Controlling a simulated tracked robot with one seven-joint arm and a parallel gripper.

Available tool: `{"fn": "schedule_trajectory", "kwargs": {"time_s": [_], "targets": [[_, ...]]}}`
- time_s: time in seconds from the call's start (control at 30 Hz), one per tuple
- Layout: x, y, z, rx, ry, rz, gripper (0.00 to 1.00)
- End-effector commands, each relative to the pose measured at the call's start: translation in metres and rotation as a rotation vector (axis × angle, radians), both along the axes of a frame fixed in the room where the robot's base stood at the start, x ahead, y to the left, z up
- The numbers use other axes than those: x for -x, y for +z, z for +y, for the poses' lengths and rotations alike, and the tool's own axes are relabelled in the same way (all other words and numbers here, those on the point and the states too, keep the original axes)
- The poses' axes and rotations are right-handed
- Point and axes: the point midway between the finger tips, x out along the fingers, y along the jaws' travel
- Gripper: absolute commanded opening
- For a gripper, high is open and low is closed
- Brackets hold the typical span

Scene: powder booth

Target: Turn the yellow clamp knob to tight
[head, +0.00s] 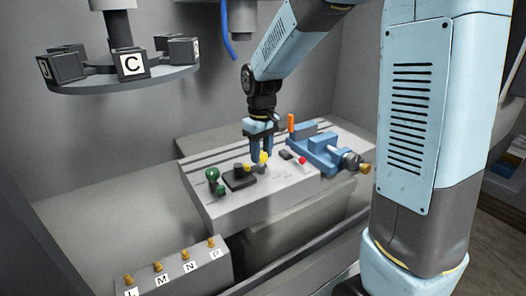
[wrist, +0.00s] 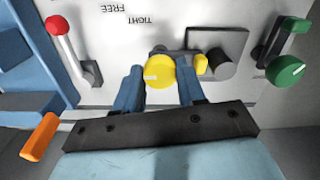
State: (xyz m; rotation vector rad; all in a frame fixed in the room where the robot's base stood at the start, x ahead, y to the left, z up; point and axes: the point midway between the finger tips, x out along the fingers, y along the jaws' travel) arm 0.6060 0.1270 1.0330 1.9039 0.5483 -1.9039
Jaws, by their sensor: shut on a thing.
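The yellow clamp knob (wrist: 160,72) is round with a short white mark on its face, which lies toward the left in the wrist view. It also shows in the head view (head: 264,158), partly hidden by my fingers. My gripper (head: 261,156) points down at the grey table, its two blue fingers on either side of the knob and shut on it. The printed words FREE (wrist: 112,8) and TIGHT (wrist: 135,20) appear upside down above and left of the knob in the wrist view.
Close by are a dark clamp block (wrist: 208,68) with a small yellow tip, a green-knobbed lever (head: 212,176), a red-knobbed lever (head: 302,161) and a blue vise (head: 318,150) with an orange handle (wrist: 39,137). A round carousel (head: 125,80) hangs at upper left.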

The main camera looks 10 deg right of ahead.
Motion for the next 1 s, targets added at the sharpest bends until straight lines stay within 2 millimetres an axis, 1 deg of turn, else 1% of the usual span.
{"fn": "schedule_trajectory", "kwargs": {"time_s": [0.03,0.7,1.0], "targets": [[-0.0032,0.0022,-0.0002,-0.001,-0.046,-0.01,0.09],[-0.0024,0.0018,0.001,-0.003,-0.675,-0.007,0.09],[-0.0023,0.0016,0.0014,-0.004,-0.892,-0.007,0.09]]}}
